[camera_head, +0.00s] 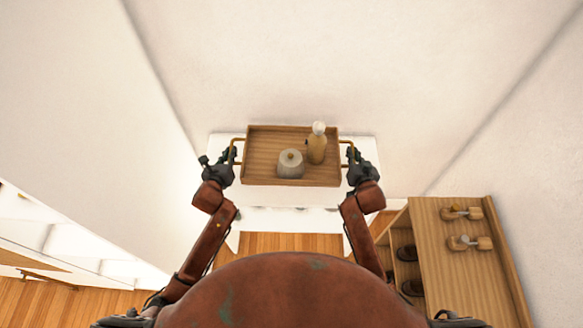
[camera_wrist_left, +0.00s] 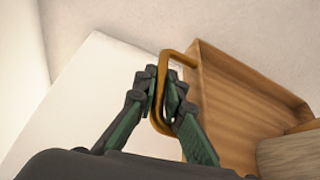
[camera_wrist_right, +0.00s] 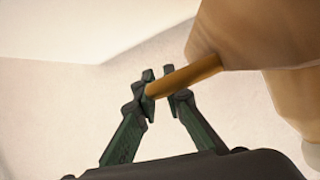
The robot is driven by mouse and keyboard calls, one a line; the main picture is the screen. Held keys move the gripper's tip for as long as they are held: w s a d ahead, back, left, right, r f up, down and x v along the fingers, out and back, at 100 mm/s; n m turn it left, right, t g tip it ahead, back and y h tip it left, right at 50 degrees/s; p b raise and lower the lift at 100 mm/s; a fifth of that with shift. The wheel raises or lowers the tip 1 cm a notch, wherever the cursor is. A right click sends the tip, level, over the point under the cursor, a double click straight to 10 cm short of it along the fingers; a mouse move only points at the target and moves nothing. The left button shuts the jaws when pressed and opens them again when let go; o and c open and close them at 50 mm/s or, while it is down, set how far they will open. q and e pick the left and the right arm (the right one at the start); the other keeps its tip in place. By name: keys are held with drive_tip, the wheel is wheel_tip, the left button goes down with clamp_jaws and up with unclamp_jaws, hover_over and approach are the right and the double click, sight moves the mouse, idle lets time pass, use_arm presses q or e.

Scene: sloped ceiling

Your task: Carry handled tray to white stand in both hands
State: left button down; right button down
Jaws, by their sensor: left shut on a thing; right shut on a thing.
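The wooden handled tray (camera_head: 262,165) is over the white stand (camera_head: 367,155) in the head view; I cannot tell whether it touches the top. It carries a grey lidded pot (camera_head: 290,168) and an amber bottle with a pale top (camera_head: 316,148), both upright. My left gripper (camera_head: 232,158) is shut on the tray's left brass handle; the left wrist view shows the fingers around this handle (camera_wrist_left: 165,62). My right gripper (camera_head: 350,158) is shut on the right handle, which shows between the fingers in the right wrist view (camera_wrist_right: 185,75).
A wooden shelf unit (camera_head: 450,270) stands at the lower right, with wooden and metal pieces (camera_head: 470,243) on top and dark objects inside. White walls close in behind and at the left. Wooden floor (camera_head: 290,244) shows below the stand.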

use_arm(q)
drive_tip(key=shift+a+r, duration=0.15)
drive_tip(key=shift+r, duration=0.05)
use_arm(e)
drive_tip(key=shift+r, duration=0.25)
use_arm(q)
drive_tip(key=shift+f, duration=0.2)
use_arm(e)
drive_tip(key=shift+f, duration=0.2)
